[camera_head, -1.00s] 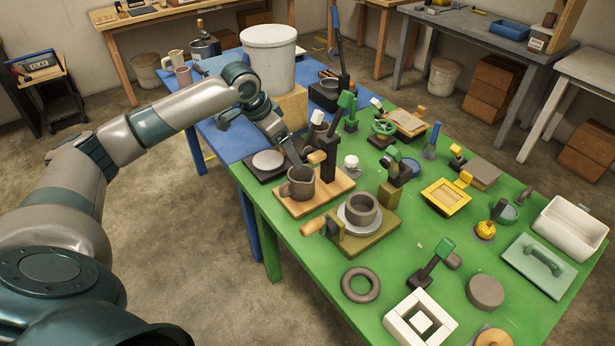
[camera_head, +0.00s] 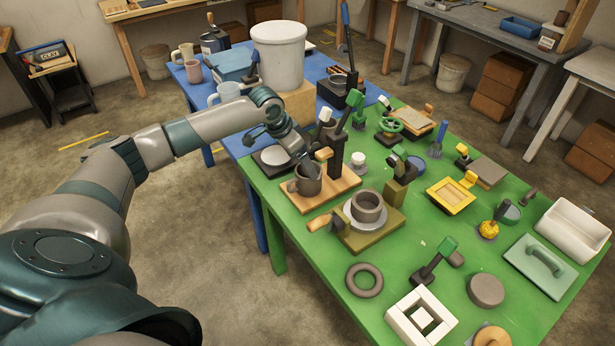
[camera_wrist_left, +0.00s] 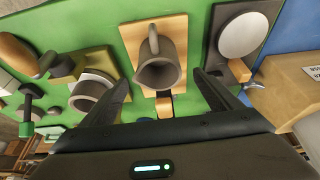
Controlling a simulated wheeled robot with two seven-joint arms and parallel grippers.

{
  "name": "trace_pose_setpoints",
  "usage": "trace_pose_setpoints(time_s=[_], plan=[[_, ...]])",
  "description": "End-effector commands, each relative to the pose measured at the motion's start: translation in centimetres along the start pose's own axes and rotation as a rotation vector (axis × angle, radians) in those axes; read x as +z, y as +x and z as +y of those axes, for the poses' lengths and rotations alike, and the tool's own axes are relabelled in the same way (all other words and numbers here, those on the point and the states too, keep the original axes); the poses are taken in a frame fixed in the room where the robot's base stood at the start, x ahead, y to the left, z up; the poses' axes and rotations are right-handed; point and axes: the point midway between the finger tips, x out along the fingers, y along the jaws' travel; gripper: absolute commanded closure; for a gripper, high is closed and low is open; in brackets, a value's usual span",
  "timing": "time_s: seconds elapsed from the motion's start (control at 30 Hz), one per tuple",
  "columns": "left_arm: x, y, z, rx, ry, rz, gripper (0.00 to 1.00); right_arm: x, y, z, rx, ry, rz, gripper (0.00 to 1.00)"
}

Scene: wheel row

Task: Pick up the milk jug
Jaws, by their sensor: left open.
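The jug under my left gripper is grey-brown with a loop handle (camera_head: 307,181); I take it to be the milk jug. It stands upright on a wooden board on the green table. In the left wrist view the jug (camera_wrist_left: 160,68) shows its open mouth, with the handle at the top of the picture. My left gripper (camera_head: 308,165) is open, close above the jug's rim. In the wrist view its two fingers (camera_wrist_left: 158,92) are spread wide, one on each side of the jug, and hold nothing. I cannot tell whether a finger touches it. My right gripper is out of view.

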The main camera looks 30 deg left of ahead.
Motion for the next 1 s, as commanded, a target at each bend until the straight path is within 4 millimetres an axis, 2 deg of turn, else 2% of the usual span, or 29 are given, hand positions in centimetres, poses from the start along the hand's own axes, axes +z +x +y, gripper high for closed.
trace_pose_setpoints(time_s=[0.13,0.3,0.77,1.0], plan=[[-0.1,2.4,0.1,0.002,-0.002,-0.002,0.16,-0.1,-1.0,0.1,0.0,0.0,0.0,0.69],[-0.1,4.2,0.0,0.001,-0.001,0.0,0.16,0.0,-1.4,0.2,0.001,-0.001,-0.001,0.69],[-0.1,4.7,0.0,0.001,0.0,0.0,0.16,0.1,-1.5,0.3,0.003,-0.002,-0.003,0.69],[-0.3,6.3,0.2,0.002,-0.001,-0.002,0.16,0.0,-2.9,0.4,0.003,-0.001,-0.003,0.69]])
